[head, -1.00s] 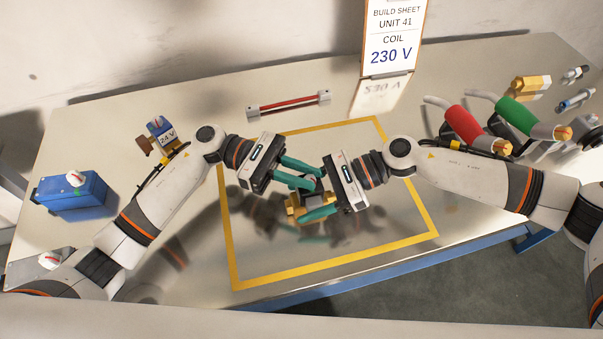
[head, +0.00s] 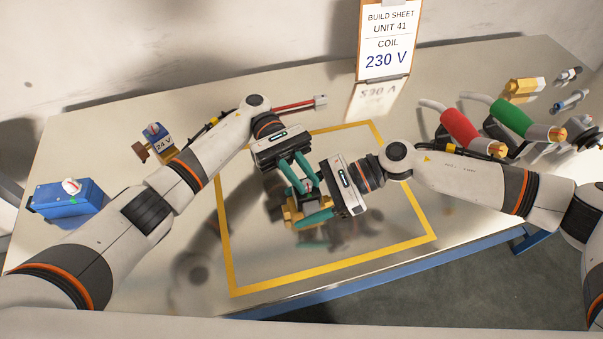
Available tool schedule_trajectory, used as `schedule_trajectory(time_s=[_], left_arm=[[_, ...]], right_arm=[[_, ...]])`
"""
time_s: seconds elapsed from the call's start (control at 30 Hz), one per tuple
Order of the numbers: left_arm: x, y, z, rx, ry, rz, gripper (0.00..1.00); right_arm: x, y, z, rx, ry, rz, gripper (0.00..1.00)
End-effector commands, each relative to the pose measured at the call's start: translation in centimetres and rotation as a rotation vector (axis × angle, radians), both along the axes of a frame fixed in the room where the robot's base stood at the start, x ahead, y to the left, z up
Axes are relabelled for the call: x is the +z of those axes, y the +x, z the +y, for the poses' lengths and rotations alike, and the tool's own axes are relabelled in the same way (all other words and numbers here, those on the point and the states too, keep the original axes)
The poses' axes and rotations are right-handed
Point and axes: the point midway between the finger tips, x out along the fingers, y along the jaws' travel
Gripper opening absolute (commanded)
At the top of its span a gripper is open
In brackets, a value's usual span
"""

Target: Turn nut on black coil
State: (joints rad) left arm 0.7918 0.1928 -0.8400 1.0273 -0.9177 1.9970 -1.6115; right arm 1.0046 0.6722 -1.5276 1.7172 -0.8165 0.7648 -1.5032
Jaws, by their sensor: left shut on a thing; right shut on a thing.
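A brass valve body (head: 291,214) is inside the yellow-outlined square. My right gripper (head: 308,230) comes in from the right, its teal fingers shut on the valve body. My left gripper (head: 308,188) is above it, its teal fingers pointing down and shut on a small part at the top of the valve, apparently the nut. The fingers hide most of that part.
A build sheet (head: 386,40) reads COIL 230 V. A blue 24 V coil (head: 157,138) and a blue box (head: 70,199) stand at left. The square's front is clear.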

Motion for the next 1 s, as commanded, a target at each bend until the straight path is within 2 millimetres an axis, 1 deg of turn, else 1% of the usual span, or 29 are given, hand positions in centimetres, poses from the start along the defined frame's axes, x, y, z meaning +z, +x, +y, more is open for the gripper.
schedule_trajectory(time_s=[0.47,0.5,0.57,0.6,0.63,0.87,1.0], left_arm=[[-0.21,0.04,0.06,-0.012,0.007,0.001,0.0],[-0.21,0.04,0.08,-0.011,0.007,0.001,0.23],[-0.19,0.04,0.07,-0.011,0.006,0.002,0.33],[-0.17,0.04,0.06,-0.012,0.005,0.001,0.39],[-0.16,0.03,0.06,-0.012,0.005,0.001,0.42],[-0.07,0.02,0.02,-0.013,0.003,0.001,0.42],[0.69,0.04,0.01,-0.014,0.002,-0.003,0.42]], right_arm=[[0.04,-0.25,0.09,0.007,0.002,0.003,0.2],[0.04,-0.25,0.09,0.007,0.002,0.003,0.2],[0.04,-0.23,0.09,0.006,0.002,0.003,0.19],[0.04,-0.22,0.08,0.006,0.002,0.003,0.19],[0.03,-0.19,0.08,0.006,0.002,0.003,0.19],[0.03,-0.09,0.05,0.003,0.002,0.002,0.19],[0.03,-0.04,0.04,0.001,0.001,0.001,0.19]])
